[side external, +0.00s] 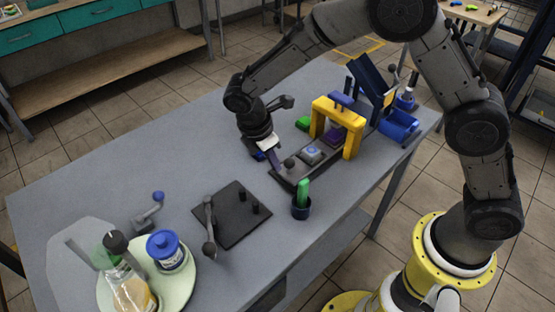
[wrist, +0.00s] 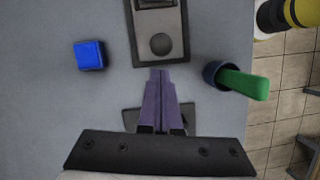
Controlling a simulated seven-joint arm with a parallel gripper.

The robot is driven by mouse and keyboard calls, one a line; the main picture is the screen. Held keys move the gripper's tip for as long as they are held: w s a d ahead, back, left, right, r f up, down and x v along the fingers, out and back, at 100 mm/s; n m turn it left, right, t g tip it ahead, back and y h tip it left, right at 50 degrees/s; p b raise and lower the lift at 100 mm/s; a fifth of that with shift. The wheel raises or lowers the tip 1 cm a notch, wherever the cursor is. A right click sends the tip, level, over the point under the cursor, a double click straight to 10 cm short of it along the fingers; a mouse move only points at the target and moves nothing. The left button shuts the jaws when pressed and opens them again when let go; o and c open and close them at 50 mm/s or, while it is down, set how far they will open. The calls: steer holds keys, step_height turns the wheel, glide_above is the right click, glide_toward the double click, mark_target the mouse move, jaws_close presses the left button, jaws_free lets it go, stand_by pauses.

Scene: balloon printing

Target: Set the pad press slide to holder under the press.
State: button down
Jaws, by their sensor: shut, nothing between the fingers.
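The pad press (side external: 339,107) has a yellow arch over a dark rail at the right part of the table. A grey block with a blue mark (side external: 312,152) sits on the rail, in front of the arch rather than beneath it. A round dark knob (side external: 289,163) stands at the rail's near end. In the wrist view the knob (wrist: 160,43) is just ahead of my fingertips. My gripper (side external: 275,163) is shut and empty, pointing down beside the rail end. Its purple fingers (wrist: 160,72) are together. I cannot tell whether they touch the rail.
A blue cube (wrist: 90,55) lies left of my fingers. A dark cup (side external: 301,209) with a green-handled tool stands on the other side. A black plate with a lever (side external: 232,213) and a pale tray with bottles (side external: 184,280) lie farther left. The back-left table is clear.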

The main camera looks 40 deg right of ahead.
steer(key=shift+s+d+f, duration=0.1)
steer(key=shift+d, duration=0.35)
steer(key=d, duration=1)
steer(key=shift+d, duration=0.1)
